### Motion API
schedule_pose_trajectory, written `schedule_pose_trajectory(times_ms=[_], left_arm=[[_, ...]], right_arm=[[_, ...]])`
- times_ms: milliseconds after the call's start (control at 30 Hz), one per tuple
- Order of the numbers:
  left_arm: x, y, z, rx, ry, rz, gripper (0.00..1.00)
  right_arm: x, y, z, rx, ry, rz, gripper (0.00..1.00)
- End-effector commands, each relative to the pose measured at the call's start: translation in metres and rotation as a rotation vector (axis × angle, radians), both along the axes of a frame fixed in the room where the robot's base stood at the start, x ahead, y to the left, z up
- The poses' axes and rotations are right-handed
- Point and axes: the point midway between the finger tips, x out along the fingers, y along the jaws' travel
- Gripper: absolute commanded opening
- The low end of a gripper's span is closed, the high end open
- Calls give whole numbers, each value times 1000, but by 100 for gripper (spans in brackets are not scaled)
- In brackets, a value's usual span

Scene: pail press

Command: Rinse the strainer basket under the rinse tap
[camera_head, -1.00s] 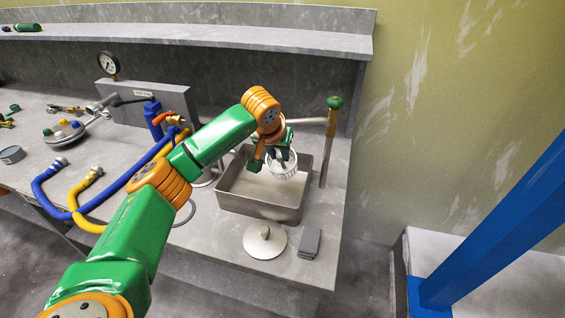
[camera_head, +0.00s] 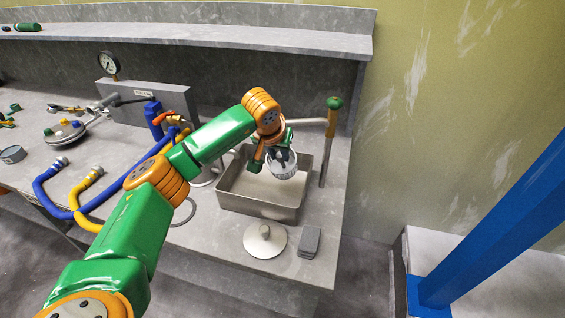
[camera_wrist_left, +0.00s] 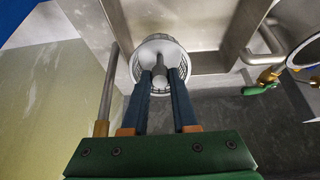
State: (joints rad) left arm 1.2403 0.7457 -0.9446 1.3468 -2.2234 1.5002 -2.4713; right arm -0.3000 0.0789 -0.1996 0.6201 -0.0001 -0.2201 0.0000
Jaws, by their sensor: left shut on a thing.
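The strainer basket (camera_head: 283,167) is a small light-grey basket held over the metal sink basin (camera_head: 256,210). My left gripper (camera_head: 281,153) is above it and shut on it. In the left wrist view, the two dark fingers (camera_wrist_left: 160,82) close on the grey post in the middle of the basket (camera_wrist_left: 151,48). The rinse tap (camera_head: 329,140) stands at the basin's right back, a pale pipe with a green knob on top. Its spout is partly hidden behind my gripper. I cannot make out any water. My right gripper is not in view.
A round grey lid with a knob (camera_head: 265,241) and a grey block (camera_head: 310,242) lie in front of the basin. Blue and yellow hoses (camera_head: 88,190) and a gauge panel (camera_head: 140,103) are to the left. A blue beam (camera_head: 495,225) crosses the right.

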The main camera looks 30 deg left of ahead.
Motion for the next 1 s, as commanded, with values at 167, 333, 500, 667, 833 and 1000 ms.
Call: schedule_pose_trajectory(times_ms=[167,333,500,667,833,1000], left_arm=[[-8,-2,-1,0,-1,-1,0],[-27,-6,-1,3,0,-3,0],[-46,-11,-1,1,-2,-2,0],[-63,-15,-1,1,-1,-2,0],[-77,-19,-1,1,-1,-2,0],[-78,-19,0,0,0,0,0]], right_arm=[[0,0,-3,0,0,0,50],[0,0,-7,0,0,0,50],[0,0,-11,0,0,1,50],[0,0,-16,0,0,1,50],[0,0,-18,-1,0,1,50],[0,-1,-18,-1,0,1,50]])
